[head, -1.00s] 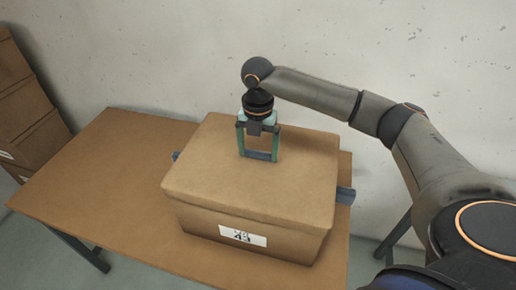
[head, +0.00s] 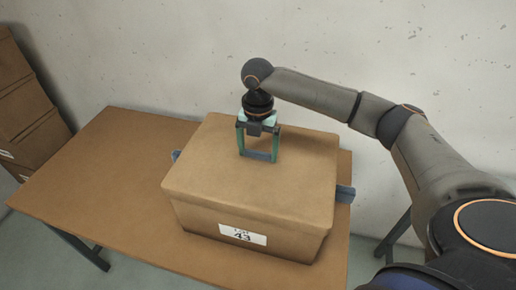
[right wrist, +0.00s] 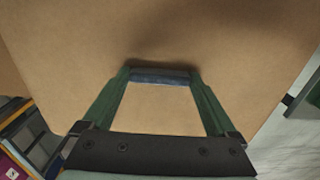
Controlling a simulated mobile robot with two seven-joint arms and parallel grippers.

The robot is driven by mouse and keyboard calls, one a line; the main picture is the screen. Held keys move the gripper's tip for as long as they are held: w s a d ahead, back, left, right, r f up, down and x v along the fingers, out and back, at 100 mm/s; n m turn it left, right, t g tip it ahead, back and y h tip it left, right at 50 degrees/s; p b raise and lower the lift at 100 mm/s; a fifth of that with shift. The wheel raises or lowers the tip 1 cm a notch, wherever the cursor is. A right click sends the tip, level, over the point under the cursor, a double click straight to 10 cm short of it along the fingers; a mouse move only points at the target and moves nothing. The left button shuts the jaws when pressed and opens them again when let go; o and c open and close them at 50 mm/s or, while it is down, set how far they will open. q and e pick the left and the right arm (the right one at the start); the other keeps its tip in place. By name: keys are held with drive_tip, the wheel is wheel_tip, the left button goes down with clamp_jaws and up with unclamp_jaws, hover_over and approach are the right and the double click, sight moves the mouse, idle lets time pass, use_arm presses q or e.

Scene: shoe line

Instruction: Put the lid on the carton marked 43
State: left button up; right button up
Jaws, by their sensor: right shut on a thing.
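The brown carton (head: 192,222) stands on the table, with a white label (head: 242,235) reading 43 on its front. The brown lid (head: 225,190) covers the carton's top, its rim over the upper walls; no gap shows. My right gripper (head: 259,157) points down at the lid's top and is shut on its grey-blue grip bar. The right wrist view shows the bar (right wrist: 160,77) between the two green fingers, with the lid's flat top (right wrist: 60,40) around it. The carton's inside is hidden. My left gripper is not in view.
The table (head: 105,170) is bare to the left of the carton. Grey-blue tabs (head: 345,194) stick out at the carton's sides. More brown cartons (head: 30,110) are stacked at the far left. A pale wall (head: 180,50) stands behind the table.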

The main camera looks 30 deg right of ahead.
idle(0.3)
drive_tip(key=o, duration=1.2)
drive_tip(key=shift+c, duration=0.2)
drive_tip(key=shift+r, duration=3.45)
